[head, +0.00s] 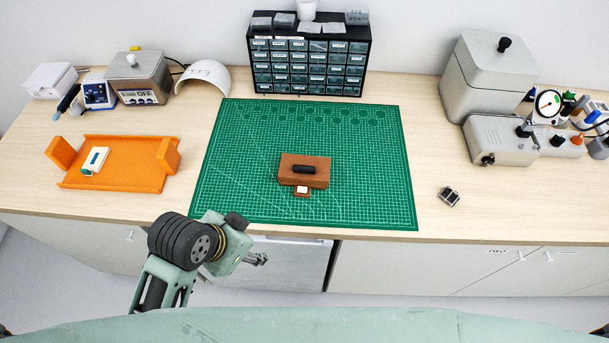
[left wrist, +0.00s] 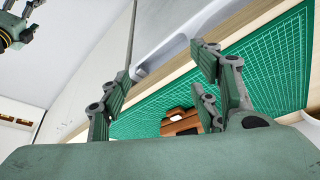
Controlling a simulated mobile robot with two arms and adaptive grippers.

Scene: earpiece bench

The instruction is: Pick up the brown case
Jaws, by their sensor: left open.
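Part of the case also shows in the left wrist view (left wrist: 180,124), partly hidden behind my fingers. My left gripper (head: 260,259) is in front of the bench's edge, left of and nearer than the case, apart from it. Its fingers stand spread and empty in the left wrist view (left wrist: 160,75). Part of my right arm's end (left wrist: 18,28) shows at that view's top left corner; its fingers are unclear.
The green mat (head: 240,170) is otherwise clear. An orange tray (head: 130,180) with a white piece is at left, a small metal part (head: 449,196) at right. A drawer cabinet (head: 310,62) stands behind. Grey devices (head: 500,140) stand at right.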

